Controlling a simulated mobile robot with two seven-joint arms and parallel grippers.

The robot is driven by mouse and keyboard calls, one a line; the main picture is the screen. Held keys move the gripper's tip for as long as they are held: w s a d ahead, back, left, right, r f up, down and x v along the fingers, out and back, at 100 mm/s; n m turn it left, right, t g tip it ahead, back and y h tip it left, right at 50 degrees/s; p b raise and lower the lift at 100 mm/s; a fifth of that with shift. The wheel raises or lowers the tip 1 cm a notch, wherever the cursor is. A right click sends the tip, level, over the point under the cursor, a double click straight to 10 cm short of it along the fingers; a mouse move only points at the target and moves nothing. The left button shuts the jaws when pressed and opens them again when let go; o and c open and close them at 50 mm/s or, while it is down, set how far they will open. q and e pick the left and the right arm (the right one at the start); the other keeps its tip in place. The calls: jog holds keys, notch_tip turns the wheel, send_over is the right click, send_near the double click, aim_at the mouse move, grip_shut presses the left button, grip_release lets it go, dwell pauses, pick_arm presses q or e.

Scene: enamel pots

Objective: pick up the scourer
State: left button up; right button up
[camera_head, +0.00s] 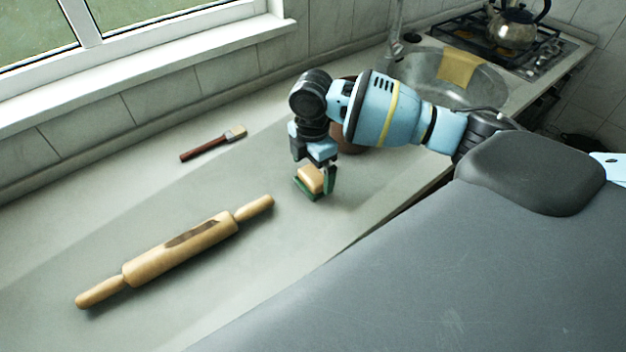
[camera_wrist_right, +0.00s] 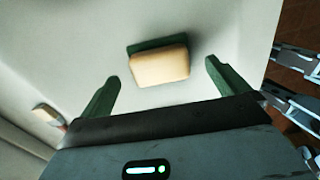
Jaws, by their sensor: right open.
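The scourer (camera_head: 311,180) is a small tan sponge block with a dark green pad, lying on the grey counter (camera_head: 250,290). My right gripper (camera_head: 320,167) is directly over it, pointing down, with its fingers apart and nothing held. In the right wrist view the scourer (camera_wrist_right: 160,66) lies ahead of the gap between the two green fingers of the right gripper (camera_wrist_right: 165,80), clear of both. My left gripper is in neither view.
A wooden rolling pin (camera_head: 182,250) lies at the front left. A brush (camera_head: 213,143) lies towards the window. A reddish-brown pot (camera_head: 350,152) stands partly hidden behind my right arm. Beyond are a sink with a yellow cloth (camera_head: 460,68) and a stove with a kettle (camera_head: 515,27).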

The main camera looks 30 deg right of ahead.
aim_at(313, 174)
jog(key=shift+d+f, duration=0.1)
jog(key=shift+f, duration=1.4)
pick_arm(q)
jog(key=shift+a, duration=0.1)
pick_arm(e)
jog(key=c, duration=1)
jog(key=shift+r, duration=0.15)
jog(key=shift+r, duration=0.6)
notch_tip(313, 174, up, 2)
jog(key=shift+r, duration=0.2)
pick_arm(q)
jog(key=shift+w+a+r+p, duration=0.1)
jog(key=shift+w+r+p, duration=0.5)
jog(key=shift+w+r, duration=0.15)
pick_arm(e)
jog(key=s+a, duration=0.2)
jog(key=s, duration=0.2)
jog(key=s+a, duration=0.3)
jog(key=s, duration=0.2)
jog(key=s+a+r, duration=0.1)
jog(key=s+a, duration=0.2)
jog(key=s, duration=0.1)
jog(key=shift+s+a+r, duration=0.1)
jog(key=shift+s+a, duration=0.15)
jog(key=shift+s, duration=0.1)
